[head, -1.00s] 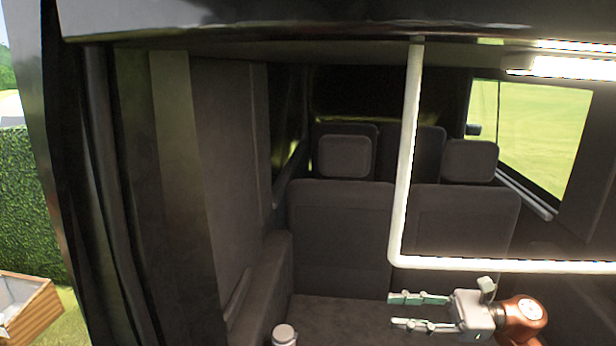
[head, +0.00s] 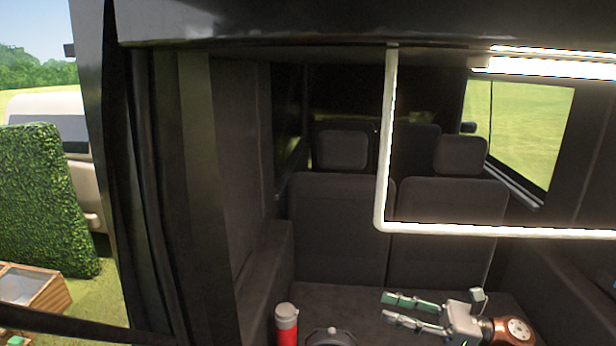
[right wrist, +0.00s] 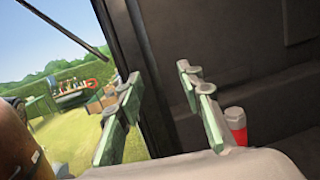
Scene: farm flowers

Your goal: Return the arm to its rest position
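My right gripper (head: 402,310) shows at the lower right of the head view, pointing left inside the dark vehicle interior. Its two green-padded fingers are apart with nothing between them. In the right wrist view the same gripper (right wrist: 160,125) also shows its fingers spread and empty. A red bottle with a grey cap (head: 287,325) stands on the vehicle floor to the left of the gripper, apart from it. The bottle also shows in the right wrist view (right wrist: 237,125), just beyond the right finger. My left gripper is not in view.
A white bent rail (head: 384,150) hangs in front of dark seats (head: 340,225). A dark round-topped object (head: 330,338) sits beside the bottle, cut off by the frame. The door edge stands at left, with a hedge (head: 45,200) and wooden crate (head: 50,290) outside.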

